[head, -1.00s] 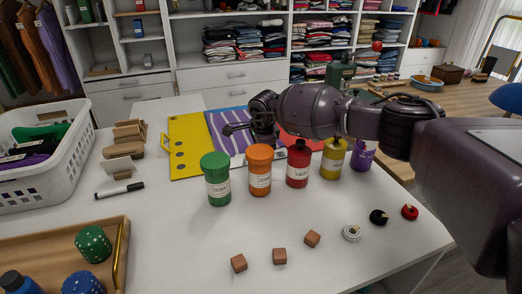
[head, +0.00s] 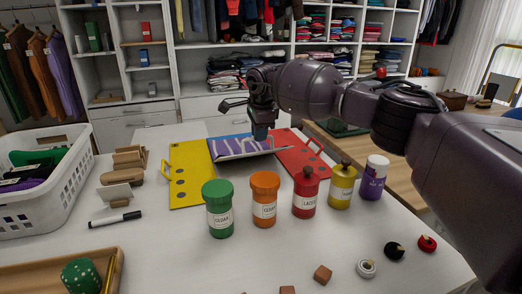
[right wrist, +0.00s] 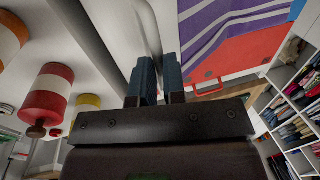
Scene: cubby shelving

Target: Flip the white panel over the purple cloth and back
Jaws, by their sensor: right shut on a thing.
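The folding board lies on the white table with a yellow panel (head: 188,175) at left and a red panel (head: 303,158) at right. The purple cloth (head: 230,146) with white stripes lies between them; it also shows in the right wrist view (right wrist: 222,30). The white panel (head: 252,154) is at the cloth's near edge, tilted up and seen almost edge-on. My right gripper (head: 261,134) is shut on the white panel, its fingers pointing down over the cloth. Its fingertips show in the right wrist view (right wrist: 160,76). My left gripper is not in view.
A row of bottles stands just in front of the board: green (head: 218,208), orange (head: 265,199), red (head: 306,192), yellow (head: 342,186) and purple-white (head: 373,178). A white basket (head: 45,200) and a marker (head: 115,219) are at left.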

